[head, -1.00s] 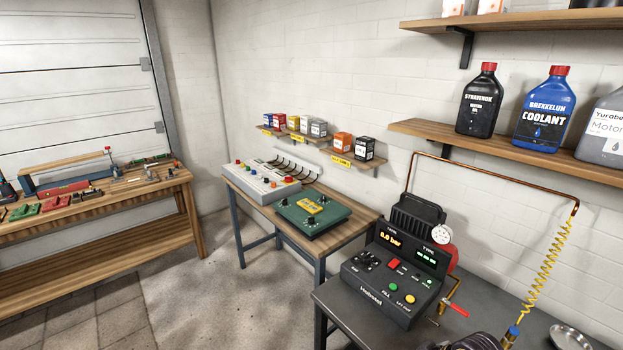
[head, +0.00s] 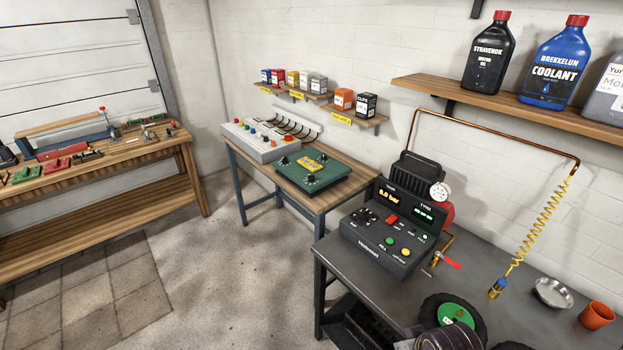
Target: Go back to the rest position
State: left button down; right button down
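Neither of my grippers shows in the head view. The black compressor unit (head: 385,237) with a lit "8.0 bar" display stands on the dark workbench (head: 375,290). A coiled yellow air hose (head: 527,225) hangs from a copper pipe (head: 500,143) and ends in a blue fitting (head: 497,287) above or at the bench top. A black wheel with a green hub (head: 456,317) lies at the bottom edge, partly hidden by a dark ribbed cylinder that I cannot identify.
A metal dish (head: 553,293) and an orange cup (head: 596,315) stand on the dark bench at right. A smaller table (head: 328,196) holds a green control box (head: 308,171). A wooden workbench (head: 110,177) stands at left. Open concrete floor (head: 220,275) lies between.

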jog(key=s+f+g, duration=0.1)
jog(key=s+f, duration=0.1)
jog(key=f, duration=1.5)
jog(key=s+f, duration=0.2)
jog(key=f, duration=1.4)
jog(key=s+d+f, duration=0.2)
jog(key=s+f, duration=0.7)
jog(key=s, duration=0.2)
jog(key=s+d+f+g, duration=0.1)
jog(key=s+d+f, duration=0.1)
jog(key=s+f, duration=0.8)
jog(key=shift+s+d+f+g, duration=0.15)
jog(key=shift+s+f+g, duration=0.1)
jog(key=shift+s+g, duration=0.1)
